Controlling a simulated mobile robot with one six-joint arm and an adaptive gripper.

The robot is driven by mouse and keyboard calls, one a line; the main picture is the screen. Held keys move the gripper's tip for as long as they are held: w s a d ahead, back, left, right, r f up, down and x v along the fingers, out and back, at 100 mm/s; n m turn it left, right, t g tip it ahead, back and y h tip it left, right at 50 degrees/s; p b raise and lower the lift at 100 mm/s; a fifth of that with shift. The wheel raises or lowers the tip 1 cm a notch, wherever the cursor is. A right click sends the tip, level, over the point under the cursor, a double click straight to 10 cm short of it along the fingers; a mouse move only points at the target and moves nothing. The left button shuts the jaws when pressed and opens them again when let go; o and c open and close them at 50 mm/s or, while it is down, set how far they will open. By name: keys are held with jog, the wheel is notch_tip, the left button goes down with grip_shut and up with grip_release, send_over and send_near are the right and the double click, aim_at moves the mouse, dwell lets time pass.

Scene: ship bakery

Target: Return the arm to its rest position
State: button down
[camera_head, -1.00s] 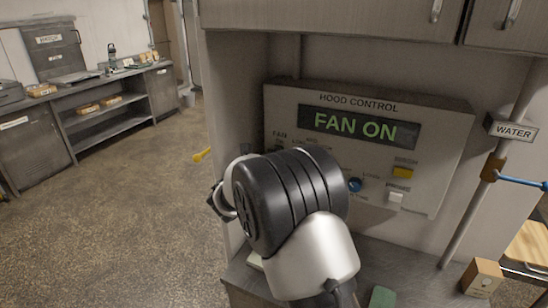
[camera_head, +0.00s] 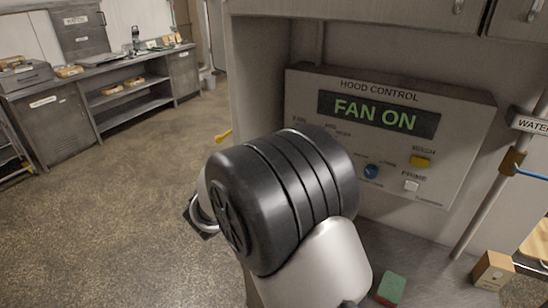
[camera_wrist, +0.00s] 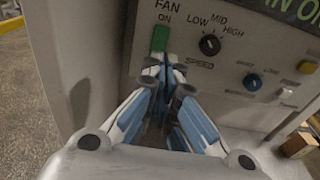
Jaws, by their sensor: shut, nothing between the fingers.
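My arm is folded in front of the hood control panel (camera_head: 455,150) in the head view, hiding the panel's lower left. The panel's display (camera_head: 378,114) reads FAN ON. In the wrist view my gripper (camera_wrist: 152,72) is shut and empty, its tips in front of the panel just below the green fan switch (camera_wrist: 160,39). I cannot tell whether the tips touch the panel. The black speed knob (camera_wrist: 210,45) is to the right of the tips. In the head view the gripper's fingers are hidden behind my arm.
A yellow switch (camera_head: 421,161), a blue knob (camera_head: 371,172) and a white switch (camera_head: 412,186) are on the panel. A green sponge (camera_head: 391,289) and a small wooden box (camera_head: 493,270) are at lower right. A pipe (camera_head: 485,190) stands right. Open floor (camera_head: 110,215) lies left.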

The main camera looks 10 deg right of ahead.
jog(key=shift+s, duration=0.1)
jog(key=s+d+r+m+g+b, duration=0.1)
jog(key=s+d+m+g, duration=0.4)
jog(key=s+d+m, duration=0.45)
jog(key=s+d+m+g, duration=0.4)
jog(key=s+d+m, duration=0.25)
jog(key=s, duration=0.55)
jog(key=s+a+f+m+y, duration=0.1)
jog(key=s+a+m+y, duration=0.2)
jog(key=s, duration=0.3)
jog(key=s+a+f+m+y+b, duration=0.1)
jog(key=s+a+m+y, duration=0.2)
jog(key=s+m, duration=0.2)
jog(key=s+a+f+m+y, duration=0.2)
jog(key=s+a+m+y, duration=0.1)
jog(key=s, duration=0.3)
jog(key=shift+s+m+y, duration=0.3)
jog(key=shift+m+y, duration=0.2)
jog(key=shift+m, duration=0.4)
